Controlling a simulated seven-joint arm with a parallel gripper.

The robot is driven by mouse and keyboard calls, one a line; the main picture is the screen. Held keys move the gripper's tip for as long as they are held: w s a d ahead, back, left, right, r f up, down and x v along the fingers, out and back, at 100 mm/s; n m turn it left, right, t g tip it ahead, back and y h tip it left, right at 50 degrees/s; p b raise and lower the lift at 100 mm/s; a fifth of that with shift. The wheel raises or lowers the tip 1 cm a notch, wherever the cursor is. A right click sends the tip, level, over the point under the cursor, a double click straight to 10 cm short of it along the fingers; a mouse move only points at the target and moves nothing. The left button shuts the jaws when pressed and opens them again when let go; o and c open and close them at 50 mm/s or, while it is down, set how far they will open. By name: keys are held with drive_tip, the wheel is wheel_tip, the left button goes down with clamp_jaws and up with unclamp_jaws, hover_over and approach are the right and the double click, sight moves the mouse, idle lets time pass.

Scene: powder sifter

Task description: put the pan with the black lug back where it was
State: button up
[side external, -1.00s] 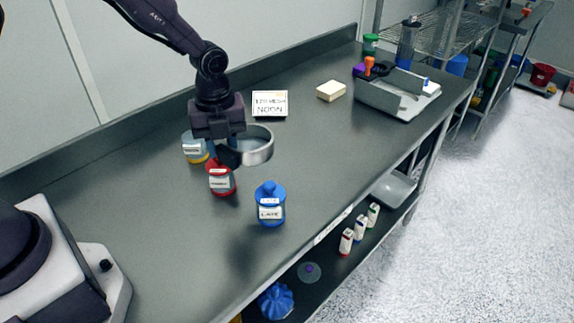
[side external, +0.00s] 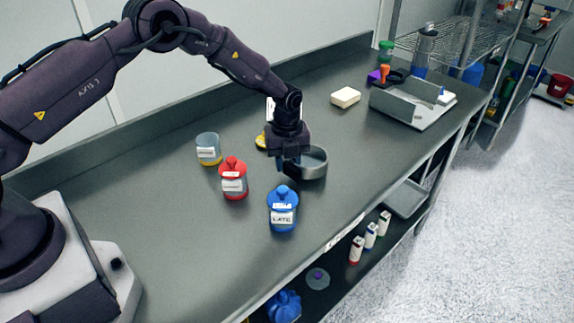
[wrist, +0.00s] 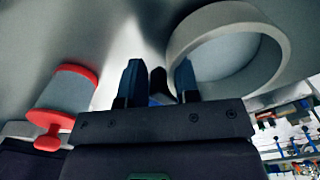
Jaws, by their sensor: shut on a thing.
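The pan (side external: 314,165) is a round, shallow grey ring with a pale inside. It appears low over the bench, right of the jars; I cannot tell whether it touches the bench. My gripper (side external: 286,166) points down at its left side. In the wrist view, the pan (wrist: 272,62) is at upper right and its black lug (wrist: 158,82) sits between the two blue-tipped fingers of my gripper (wrist: 159,82). The gripper is shut on the lug. In the side view the lug is hidden behind the fingers.
A red-lidded jar (side external: 233,180), a blue jar marked LATE (side external: 282,212) and a yellow-based clear jar (side external: 208,150) stand left and in front. A yellow disc (side external: 261,141) lies behind my gripper. A cream block (side external: 346,97) and metal tray (side external: 412,108) are farther right.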

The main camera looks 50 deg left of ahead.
drive_tip(key=shift+f, duration=0.75)
drive_tip(key=shift+f, duration=0.15)
drive_tip(key=o, duration=1)
wheel_tip(320, 180, up, 13)
drive_tip(key=shift+f, duration=0.2)
